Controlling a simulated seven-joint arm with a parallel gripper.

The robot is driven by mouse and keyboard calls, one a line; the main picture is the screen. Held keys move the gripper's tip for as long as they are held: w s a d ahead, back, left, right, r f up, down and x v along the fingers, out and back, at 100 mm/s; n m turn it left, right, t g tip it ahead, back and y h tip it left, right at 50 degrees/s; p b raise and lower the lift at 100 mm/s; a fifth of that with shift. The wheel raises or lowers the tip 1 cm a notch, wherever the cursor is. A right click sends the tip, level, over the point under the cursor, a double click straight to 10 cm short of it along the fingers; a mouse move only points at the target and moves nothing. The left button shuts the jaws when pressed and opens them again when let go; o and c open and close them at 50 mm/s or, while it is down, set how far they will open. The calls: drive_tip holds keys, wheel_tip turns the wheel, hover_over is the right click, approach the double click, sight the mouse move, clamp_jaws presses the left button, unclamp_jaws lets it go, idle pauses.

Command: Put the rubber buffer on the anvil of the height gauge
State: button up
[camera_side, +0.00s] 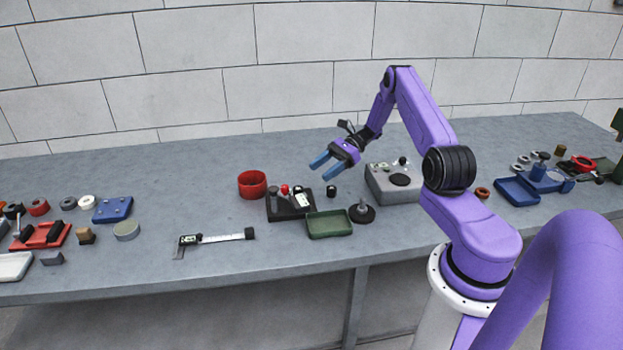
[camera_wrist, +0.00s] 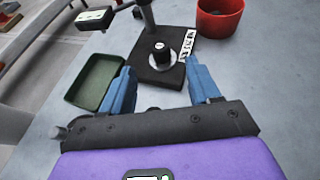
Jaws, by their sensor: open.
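A short black cylinder with a pale mark on top, likely the rubber buffer (camera_wrist: 160,48), appears over a pale round spot, perhaps the anvil, on that base. In the side view the gauge base (camera_side: 288,211) has a small black cylinder (camera_side: 331,191) at its right; I cannot tell whether it is the same piece. My gripper (camera_side: 321,169) is open and empty, above and apart from these. Its blue fingers (camera_wrist: 161,88) spread wide in the wrist view.
A green tray (camera_side: 330,234) and a black disc with a post (camera_side: 362,213) lie close by. A red cup (camera_side: 252,184) stands left, a grey instrument box (camera_side: 392,194) right. A caliper (camera_side: 220,238) lies near the front edge. Bare table lies beyond the caliper's left end.

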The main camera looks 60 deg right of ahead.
drive_tip(key=s+a+r+n+g+h, duration=0.25)
drive_tip(key=a+r+n, duration=0.2)
drive_tip(key=a, duration=0.35)
drive_tip(key=s+a+r+n+g+h, duration=0.2)
drive_tip(key=s+a+r+n+g, duration=0.15)
drive_tip(key=a+n, duration=0.35)
drive_tip(key=s+a+r+n+g+h, duration=0.2)
drive_tip(key=a+r+n+g, duration=0.2)
drive_tip(key=a, duration=0.6)
drive_tip(key=s+a+r+n+t+h, duration=0.2)
drive_tip(key=s+n, duration=0.7)
drive_tip(key=s, duration=0.2)
drive_tip(key=s+a+r+n+t+h, duration=0.2)
drive_tip(key=s+r+n+t+h, duration=0.1)
drive_tip(key=s+n, duration=0.7)
drive_tip(key=shift+s+a+r, duration=0.2)
drive_tip(key=shift+s+r, duration=0.1)
drive_tip(key=shift+s, duration=0.7)
